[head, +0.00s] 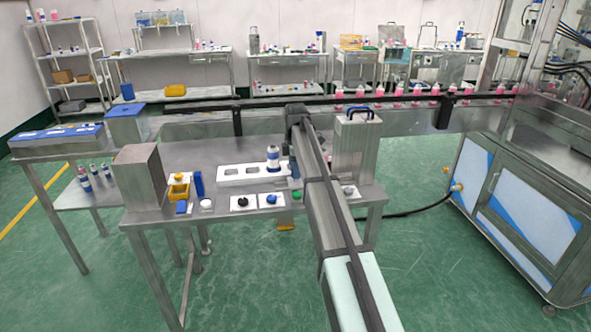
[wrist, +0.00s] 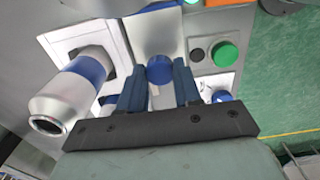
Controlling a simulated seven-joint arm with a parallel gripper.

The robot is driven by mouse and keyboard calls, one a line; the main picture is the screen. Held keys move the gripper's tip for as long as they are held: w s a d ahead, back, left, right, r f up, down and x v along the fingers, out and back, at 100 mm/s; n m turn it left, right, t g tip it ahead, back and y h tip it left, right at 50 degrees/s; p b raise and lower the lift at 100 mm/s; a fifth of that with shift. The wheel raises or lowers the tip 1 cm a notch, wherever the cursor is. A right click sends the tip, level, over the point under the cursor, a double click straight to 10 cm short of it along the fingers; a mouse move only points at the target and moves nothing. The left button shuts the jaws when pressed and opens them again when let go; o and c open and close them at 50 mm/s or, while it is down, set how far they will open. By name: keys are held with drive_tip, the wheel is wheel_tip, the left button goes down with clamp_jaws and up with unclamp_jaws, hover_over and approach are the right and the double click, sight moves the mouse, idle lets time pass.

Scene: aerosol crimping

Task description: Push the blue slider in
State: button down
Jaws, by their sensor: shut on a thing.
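The blue slider (wrist: 160,69) shows in the wrist view as a round blue piece on a pale metal channel. My gripper (wrist: 159,74) has one dark blue finger on each side of it and is shut on it. The slider's lower part is hidden between the fingers.
A can with a blue band (head: 273,157) stands in a white slotted fixture (head: 230,174), and shows left of my fingers in the wrist view (wrist: 85,72). A metal box (head: 355,145) stands right of my arm.

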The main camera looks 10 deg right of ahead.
drive_tip(key=shift+d, duration=2.1)
drive_tip(key=c, duration=0.8)
unclamp_jaws()
drive_tip(key=shift+a, duration=0.1)
